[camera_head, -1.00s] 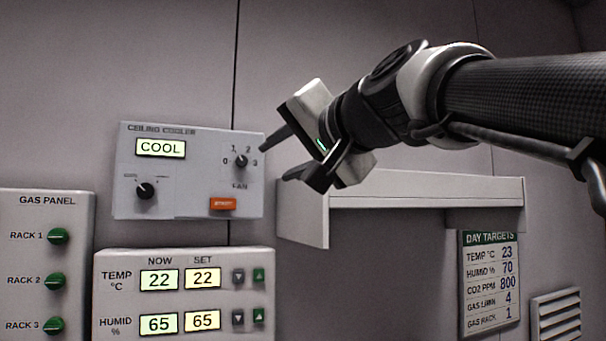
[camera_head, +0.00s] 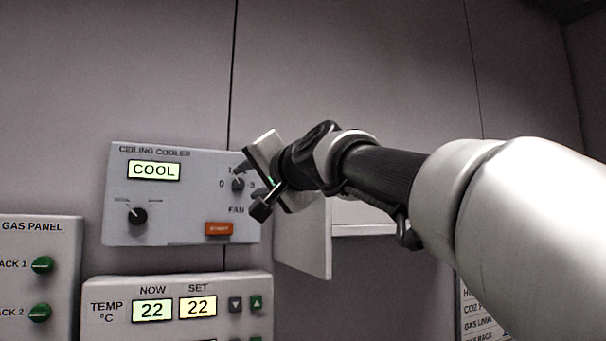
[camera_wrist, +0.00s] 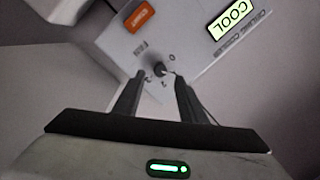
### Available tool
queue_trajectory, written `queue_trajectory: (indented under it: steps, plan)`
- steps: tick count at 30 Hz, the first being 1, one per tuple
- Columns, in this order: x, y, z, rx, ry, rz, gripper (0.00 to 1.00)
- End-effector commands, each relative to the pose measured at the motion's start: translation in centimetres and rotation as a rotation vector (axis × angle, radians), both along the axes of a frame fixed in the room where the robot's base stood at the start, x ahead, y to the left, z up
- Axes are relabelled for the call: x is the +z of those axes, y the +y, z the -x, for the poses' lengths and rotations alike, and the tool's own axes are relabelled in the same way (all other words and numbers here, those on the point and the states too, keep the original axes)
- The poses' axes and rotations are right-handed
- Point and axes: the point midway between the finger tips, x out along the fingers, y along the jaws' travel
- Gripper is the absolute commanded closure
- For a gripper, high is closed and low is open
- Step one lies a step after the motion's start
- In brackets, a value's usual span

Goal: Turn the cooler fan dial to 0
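The ceiling cooler panel (camera_head: 175,215) is a grey wall box with a lit COOL display. Its small black fan dial (camera_head: 237,184) is at the right, with marks 0 to 3 around it, partly hidden by my gripper. My gripper (camera_head: 250,190) is at the dial, one finger above and one below and to the right. In the wrist view the fan dial (camera_wrist: 159,70) shows between the tips of my open gripper (camera_wrist: 159,82), with a visible gap between the fingers. Whether either finger touches it, and which mark the pointer faces, I cannot tell.
An orange START button (camera_head: 218,229) sits just below the fan dial. A second black knob (camera_head: 137,215) is at the panel's lower left. The temperature panel (camera_head: 180,284) is below, the gas panel (camera_head: 32,240) at left.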

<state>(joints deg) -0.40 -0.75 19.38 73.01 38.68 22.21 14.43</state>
Motion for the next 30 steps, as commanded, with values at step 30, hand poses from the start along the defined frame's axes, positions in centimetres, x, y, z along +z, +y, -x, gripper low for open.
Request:
queue_trajectory:
  steps: [30]
  plan:
    - [0.0,2.6,-3.9,0.0,-0.001,0.002,1.0]
